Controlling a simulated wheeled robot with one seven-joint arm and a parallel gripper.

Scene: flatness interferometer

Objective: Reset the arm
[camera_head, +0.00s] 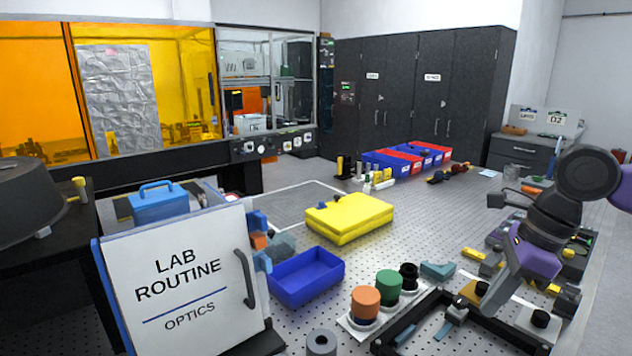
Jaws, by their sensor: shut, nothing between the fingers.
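My arm comes in from the right edge with black and purple links. My gripper (496,292) hangs at its lower end, pointing down over the right front of the perforated optics table (420,235). It is shut and empty. Its tips are close in the picture to a small tan mount (469,291) on a black rail frame (500,338); I cannot tell whether they touch. Part of the tools behind the arm is hidden by it.
A yellow case (350,216) and an empty blue tray (306,277) lie mid-table. Orange (365,301) and green (389,284) capped cylinders stand in front. A "LAB ROUTINE" board (185,285) stands at left. Red and blue bins (405,160) line the back. The centre right is fairly clear.

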